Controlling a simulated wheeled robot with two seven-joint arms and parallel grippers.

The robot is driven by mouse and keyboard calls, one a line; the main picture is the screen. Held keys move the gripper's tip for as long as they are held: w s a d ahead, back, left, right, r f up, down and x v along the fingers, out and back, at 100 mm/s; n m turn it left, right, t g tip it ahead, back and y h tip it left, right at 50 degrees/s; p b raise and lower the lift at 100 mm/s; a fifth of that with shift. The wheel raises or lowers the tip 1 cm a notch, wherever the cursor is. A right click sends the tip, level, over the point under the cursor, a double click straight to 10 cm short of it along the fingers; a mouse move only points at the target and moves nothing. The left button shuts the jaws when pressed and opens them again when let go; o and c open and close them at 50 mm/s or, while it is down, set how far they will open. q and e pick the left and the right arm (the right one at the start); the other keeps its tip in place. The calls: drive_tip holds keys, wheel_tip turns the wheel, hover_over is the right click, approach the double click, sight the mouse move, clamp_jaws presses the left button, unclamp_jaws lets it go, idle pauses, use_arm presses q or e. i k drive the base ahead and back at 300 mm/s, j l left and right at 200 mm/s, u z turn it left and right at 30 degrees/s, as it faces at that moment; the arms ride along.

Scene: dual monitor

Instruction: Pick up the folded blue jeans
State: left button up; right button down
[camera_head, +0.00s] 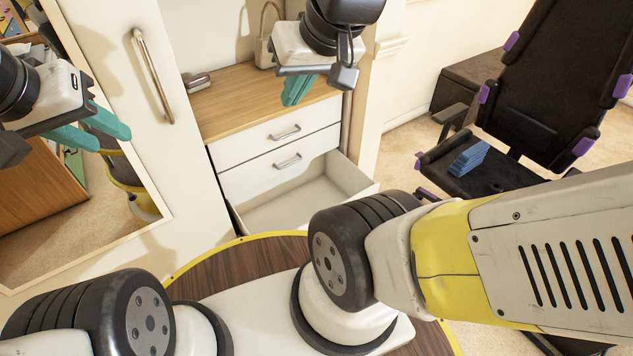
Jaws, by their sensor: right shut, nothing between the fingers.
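The folded blue jeans (468,158) lie as a small blue stack on the seat of a black chair at the right. My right gripper (296,91), with teal fingers, is shut and empty at the upper middle, in front of the wooden cabinet top. It is well to the left of the jeans and apart from them. My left gripper (112,140) is at the far left in front of the mirror, its two teal fingers apart and nothing seen between them.
The black chair (535,95) has armrests and purple parts. A drawer (315,195) stands open below the cabinet top (235,100). A mirror (60,215) and a white door (130,75) are at the left. A dark box (480,80) stands behind the chair.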

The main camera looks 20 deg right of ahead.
sight(469, 160)
drive_tip(key=z, duration=0.95)
